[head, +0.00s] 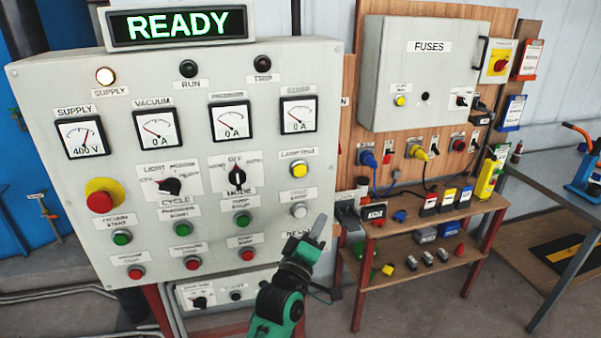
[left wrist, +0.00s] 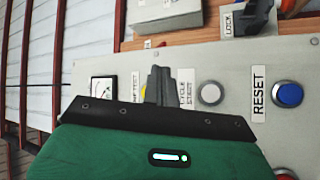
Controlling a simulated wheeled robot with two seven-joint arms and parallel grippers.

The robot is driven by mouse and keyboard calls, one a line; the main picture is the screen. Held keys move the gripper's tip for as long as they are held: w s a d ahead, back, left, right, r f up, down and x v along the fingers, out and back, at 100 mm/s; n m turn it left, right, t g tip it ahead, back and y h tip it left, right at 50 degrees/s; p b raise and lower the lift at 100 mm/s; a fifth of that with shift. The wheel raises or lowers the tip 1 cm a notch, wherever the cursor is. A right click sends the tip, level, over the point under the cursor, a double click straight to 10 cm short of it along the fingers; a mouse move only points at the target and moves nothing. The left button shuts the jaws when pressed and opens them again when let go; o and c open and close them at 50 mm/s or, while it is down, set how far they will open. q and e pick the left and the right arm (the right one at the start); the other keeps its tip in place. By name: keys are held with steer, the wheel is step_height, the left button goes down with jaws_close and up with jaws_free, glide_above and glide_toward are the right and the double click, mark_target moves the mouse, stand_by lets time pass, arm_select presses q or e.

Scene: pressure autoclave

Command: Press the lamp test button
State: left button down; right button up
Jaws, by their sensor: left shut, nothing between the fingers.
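The lamp test button (head: 299,169) is a yellow round button in a metal ring at the right side of the grey control panel (head: 215,75), under its label. My left gripper (head: 319,226) is shut and empty, its tips pointing up, below and to the right of the button in the head view. In the left wrist view the shut fingers (left wrist: 160,85) stand between the lamp test label (left wrist: 136,90) and the cycle start label (left wrist: 186,90). They hide most or all of the yellow button there. I cannot tell the gap to the panel. My right gripper is not in view.
A white cycle start button (head: 299,210) sits just below the lamp test button. A blue reset button (left wrist: 288,94) shows in the left wrist view. A red emergency stop (head: 100,201) is on the panel's left.

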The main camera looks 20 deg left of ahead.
mark_target(300, 170)
arm_select(q)
step_height(300, 170, up, 7)
steer(key=s+a+n+t, duration=0.1)
steer(key=s, duration=0.1)
steer(key=shift+t, duration=0.3)
steer(key=shift+w+a+b, duration=0.3)
steer(key=shift+w+a, duration=0.55)
steer(key=shift+w, duration=0.35)
steer(key=shift+w+a+b, duration=0.3)
steer(key=shift+w+a, duration=0.5)
steer(key=shift+w, duration=0.4)
steer(key=shift+w+a+b, duration=0.3)
steer(key=shift+w+a, duration=0.55)
steer(key=shift+w, duration=0.35)
steer(key=shift+w+a, duration=0.2)
steer(key=shift+w, duration=0.15)
